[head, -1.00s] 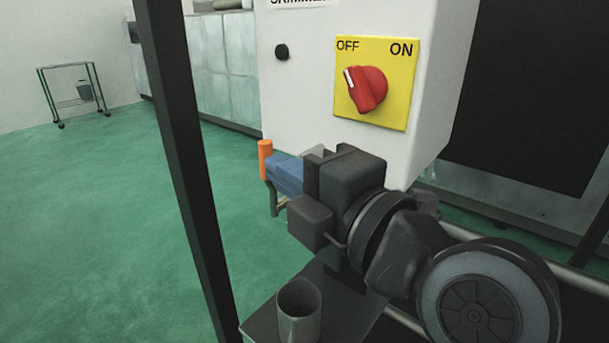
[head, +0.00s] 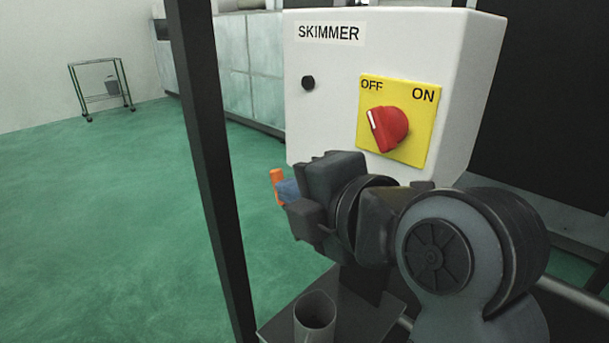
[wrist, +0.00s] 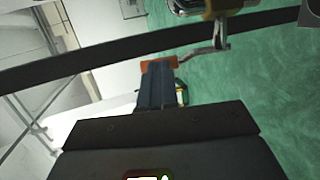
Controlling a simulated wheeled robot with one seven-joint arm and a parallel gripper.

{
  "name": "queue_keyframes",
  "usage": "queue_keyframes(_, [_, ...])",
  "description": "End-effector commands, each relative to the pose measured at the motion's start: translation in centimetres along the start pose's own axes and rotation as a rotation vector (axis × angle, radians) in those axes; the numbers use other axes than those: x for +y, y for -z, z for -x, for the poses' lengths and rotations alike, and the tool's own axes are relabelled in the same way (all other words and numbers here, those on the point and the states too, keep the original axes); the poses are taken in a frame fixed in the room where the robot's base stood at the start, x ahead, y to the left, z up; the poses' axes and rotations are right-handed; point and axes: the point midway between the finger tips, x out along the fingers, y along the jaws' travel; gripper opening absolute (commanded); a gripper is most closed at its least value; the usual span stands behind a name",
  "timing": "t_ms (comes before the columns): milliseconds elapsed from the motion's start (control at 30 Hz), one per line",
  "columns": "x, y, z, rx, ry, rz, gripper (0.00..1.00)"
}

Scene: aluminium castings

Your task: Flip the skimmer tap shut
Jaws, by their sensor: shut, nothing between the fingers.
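In the wrist view a brass-and-metal fitting (wrist: 215,8), which looks like the tap, shows at the top edge, partly cut off. A bent grey lever (wrist: 217,40) runs from it down toward my fingertips. My gripper (wrist: 158,63) has blue fingers with orange tips and is shut and empty. Its tips are close beside the lever's end; I cannot tell whether they touch. In the head view my gripper (head: 277,188) is below and left of the SKIMMER box (head: 330,110), and my dark wrist hides most of the fingers. I cannot make out the tap there.
The box carries a red knob (head: 388,128) on a yellow plate, its white mark toward OFF. A dark post (head: 205,150) stands left of the gripper. A grey open tube (head: 315,318) is below. Green floor at left is clear up to a distant trolley (head: 100,85).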

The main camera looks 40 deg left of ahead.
Motion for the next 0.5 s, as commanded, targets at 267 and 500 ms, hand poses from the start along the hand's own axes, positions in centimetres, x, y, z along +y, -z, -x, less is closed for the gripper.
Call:
queue_keyframes(267, [1.2,0.2,-1.3,0.000,0.195,0.041,0.00])
queue_keyframes(500, [1.1,0.4,-2.2,0.000,0.300,0.060,0.00])
